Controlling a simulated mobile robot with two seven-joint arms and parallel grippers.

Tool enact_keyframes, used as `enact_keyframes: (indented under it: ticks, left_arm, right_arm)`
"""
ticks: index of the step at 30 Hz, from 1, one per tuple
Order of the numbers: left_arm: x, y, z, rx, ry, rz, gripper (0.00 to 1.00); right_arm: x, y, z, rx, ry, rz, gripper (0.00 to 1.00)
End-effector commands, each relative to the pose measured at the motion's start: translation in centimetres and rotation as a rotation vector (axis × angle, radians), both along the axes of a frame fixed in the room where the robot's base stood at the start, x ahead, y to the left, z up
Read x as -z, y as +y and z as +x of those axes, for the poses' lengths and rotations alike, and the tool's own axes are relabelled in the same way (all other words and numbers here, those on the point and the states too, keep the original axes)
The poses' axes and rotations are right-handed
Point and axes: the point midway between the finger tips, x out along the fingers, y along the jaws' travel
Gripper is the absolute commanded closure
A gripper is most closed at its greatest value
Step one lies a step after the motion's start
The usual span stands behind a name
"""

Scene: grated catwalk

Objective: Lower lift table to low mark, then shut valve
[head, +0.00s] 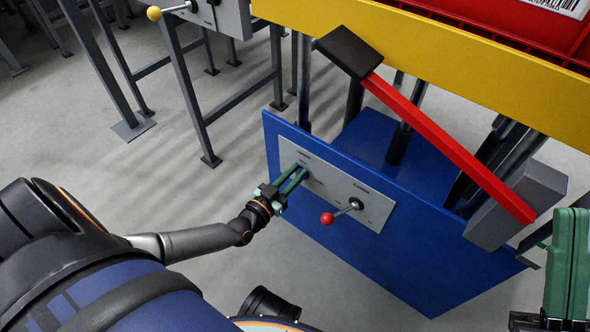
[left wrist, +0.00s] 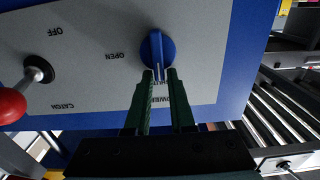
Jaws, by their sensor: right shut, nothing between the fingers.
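The lift table has a yellow-edged top (head: 420,55) above a blue base (head: 430,255). A grey panel (head: 378,212) on the base bears a red-ball lever (head: 328,218), which shows in the left wrist view (left wrist: 12,106) by CATCH and OFF. A blue knob (left wrist: 157,50) sits near an OPEN label; other lettering is partly hidden. My left gripper (head: 295,178) is at the knob, with its fingertips (left wrist: 160,72) either side of the knob's near end; I cannot tell if they press on it. My right gripper (head: 568,230) is shut and empty at the right edge. No low mark is identifiable.
A red crate (head: 490,25) with a barcode label rests on the yellow-edged top. A red bar (head: 450,150) slants between a black block (head: 349,52) and a grey block (head: 520,205). Another grey panel with a yellow-ball lever (head: 154,13) stands at upper left.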

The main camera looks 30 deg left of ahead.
Motion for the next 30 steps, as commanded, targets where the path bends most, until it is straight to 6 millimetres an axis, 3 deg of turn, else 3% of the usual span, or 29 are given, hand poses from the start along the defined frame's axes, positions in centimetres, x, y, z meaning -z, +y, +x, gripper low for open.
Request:
enact_keyframes:
  ticks: [19, 30]
  left_arm:
    - [0.7, 0.0, -0.3, 0.0, 0.019, 0.021, 1.0]
    - [0.6, -0.6, -0.4, 0.0, 0.007, 0.225, 1.0]
  right_arm:
    - [-0.2, 0.0, 0.0, 0.001, 0.001, 0.003, 1.0]
    - [-2.3, -0.3, 0.0, -0.004, -0.002, 0.02, 1.0]
